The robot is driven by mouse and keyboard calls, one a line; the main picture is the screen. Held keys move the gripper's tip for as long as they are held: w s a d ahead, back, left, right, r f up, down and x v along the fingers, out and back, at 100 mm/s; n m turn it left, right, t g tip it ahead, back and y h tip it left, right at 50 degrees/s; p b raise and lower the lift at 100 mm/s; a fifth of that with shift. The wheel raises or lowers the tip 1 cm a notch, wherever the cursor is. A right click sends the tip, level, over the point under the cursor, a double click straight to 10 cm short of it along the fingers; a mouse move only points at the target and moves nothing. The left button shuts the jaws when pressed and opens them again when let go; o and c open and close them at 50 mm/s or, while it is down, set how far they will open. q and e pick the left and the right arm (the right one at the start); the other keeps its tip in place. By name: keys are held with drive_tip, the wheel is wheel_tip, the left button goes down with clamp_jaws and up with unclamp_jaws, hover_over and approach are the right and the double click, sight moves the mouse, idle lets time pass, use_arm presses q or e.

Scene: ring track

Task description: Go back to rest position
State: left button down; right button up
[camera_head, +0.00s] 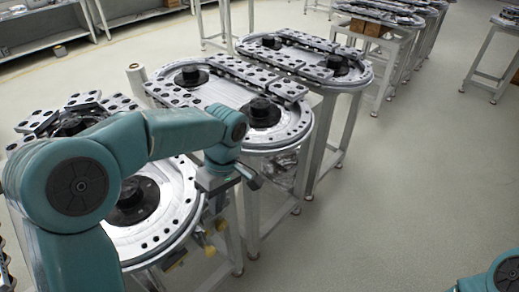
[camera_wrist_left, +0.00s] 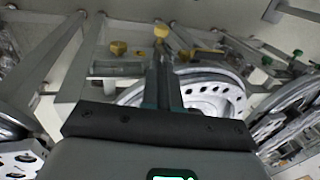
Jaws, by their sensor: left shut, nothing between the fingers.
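My left arm comes in from the left of the head view and bends over the nearest round metal ring track (camera_head: 190,215). My left gripper (camera_head: 252,180) points to the right at the edge of that track, with nothing in it. In the left wrist view its dark fingers (camera_wrist_left: 162,80) are shut together, and part of a ring with holes (camera_wrist_left: 225,95) shows behind them. Only a teal piece of my right arm shows in the bottom right corner of the head view. My right gripper is out of view.
More ring tracks (camera_head: 255,125) on metal-legged tables stand in a row toward the back. A roll (camera_head: 136,75) stands beside them. Shelves (camera_head: 45,40) line the back left. Yellow knobs (camera_wrist_left: 118,48) show in the left wrist view. The floor (camera_head: 400,180) on the right is clear.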

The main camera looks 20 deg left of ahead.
use_arm(q)
drive_tip(key=s+d+f+g+h, duration=0.1)
drive_tip(key=s+f+g, duration=0.1)
drive_tip(key=s+f, duration=0.35)
drive_tip(key=s+d+f+g, duration=0.1)
drive_tip(key=s+f+g, duration=0.1)
drive_tip(key=f, duration=0.7)
drive_tip(key=s+d+f+m+t+h, duration=0.3)
drive_tip(key=s+d+f+m+h, duration=0.3)
drive_tip(key=s+d+f, duration=0.7)
drive_tip(key=w+a+f+m+t+y, duration=0.1)
drive_tip(key=w+a+m+t, duration=0.2)
drive_tip(key=w+m+t, duration=0.1)
drive_tip(key=shift+w+f+m+y, duration=0.35)
drive_tip(key=shift+w+m, duration=0.45)
drive_tip(key=shift+w, duration=0.45)
drive_tip(key=shift+s+a, duration=0.1)
drive_tip(key=shift+a, duration=0.05)
